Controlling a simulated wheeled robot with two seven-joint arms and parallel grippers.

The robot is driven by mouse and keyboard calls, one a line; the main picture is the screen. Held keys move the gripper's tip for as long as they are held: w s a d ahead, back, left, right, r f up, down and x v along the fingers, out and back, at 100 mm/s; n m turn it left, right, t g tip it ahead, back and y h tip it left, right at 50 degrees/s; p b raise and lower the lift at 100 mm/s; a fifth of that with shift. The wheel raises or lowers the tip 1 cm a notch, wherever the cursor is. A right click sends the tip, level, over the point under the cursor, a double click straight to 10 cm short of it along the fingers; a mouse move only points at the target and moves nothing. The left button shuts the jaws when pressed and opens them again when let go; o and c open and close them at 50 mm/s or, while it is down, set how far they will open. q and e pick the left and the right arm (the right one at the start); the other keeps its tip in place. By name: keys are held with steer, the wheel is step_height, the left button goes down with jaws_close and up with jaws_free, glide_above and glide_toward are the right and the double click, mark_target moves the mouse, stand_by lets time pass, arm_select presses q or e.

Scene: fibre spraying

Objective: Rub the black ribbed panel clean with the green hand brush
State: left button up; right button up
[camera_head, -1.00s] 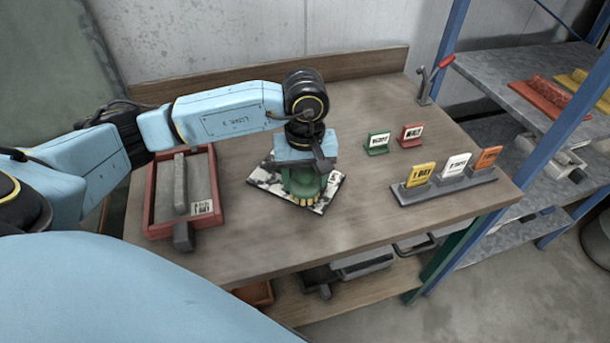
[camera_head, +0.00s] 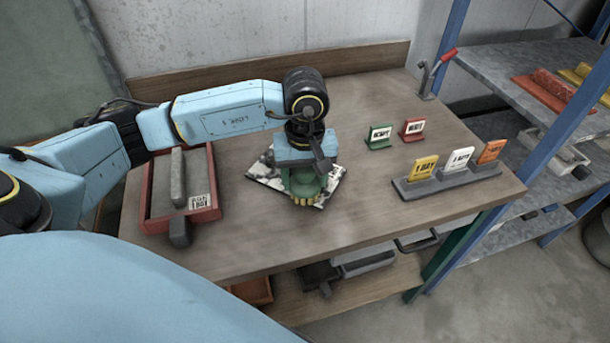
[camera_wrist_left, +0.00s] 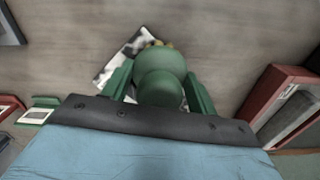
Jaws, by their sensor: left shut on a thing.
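The green hand brush (camera_head: 305,183) has yellowish bristles and stands on the panel (camera_head: 264,176). The panel lies flat on the bench; its visible parts are mottled white over black, and its middle is hidden under the brush and gripper. My left gripper (camera_head: 306,172) points down and is shut on the brush. In the left wrist view the brush's round knob (camera_wrist_left: 160,85) sits between the two green fingers, with a corner of the panel (camera_wrist_left: 113,68) showing beside it. My right gripper is not in view.
A red-rimmed tray (camera_head: 150,225) with a grey bar stands left on the bench (camera_head: 300,245). Green (camera_head: 378,137) and red (camera_head: 413,130) sign cards stand at the back right. A grey rack (camera_head: 447,183) holds yellow, white and orange cards. Blue-post shelving (camera_head: 520,75) is at the right.

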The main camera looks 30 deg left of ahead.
mark_target(292, 177)
arm_select(q)
steer(key=shift+s+a+r+b, duration=0.1)
steer(key=shift+a+b, duration=0.55)
steer(key=shift+a, duration=1.05)
steer(key=shift+s+a+b, duration=0.1)
steer(key=shift+a+b, duration=0.65)
steer(key=shift+a, duration=0.7)
steer(key=shift+s+a+b, duration=0.2)
steer(key=shift+a+b, duration=0.5)
steer(key=shift+a, duration=1.15)
steer(key=shift+f+b, duration=0.2)
steer(key=shift+b, duration=0.1)
steer(key=shift+w+d, duration=0.1)
steer(key=shift+d, duration=1)
steer(key=shift+w+d+r, duration=0.1)
steer(key=shift+d, duration=1.05)
steer(key=shift+w+d+r, duration=0.1)
steer(key=shift+d, duration=1.05)
steer(key=shift+d+f+b, duration=0.2)
steer(key=shift+d+b, duration=0.25)
steer(key=shift+d, duration=1.15)
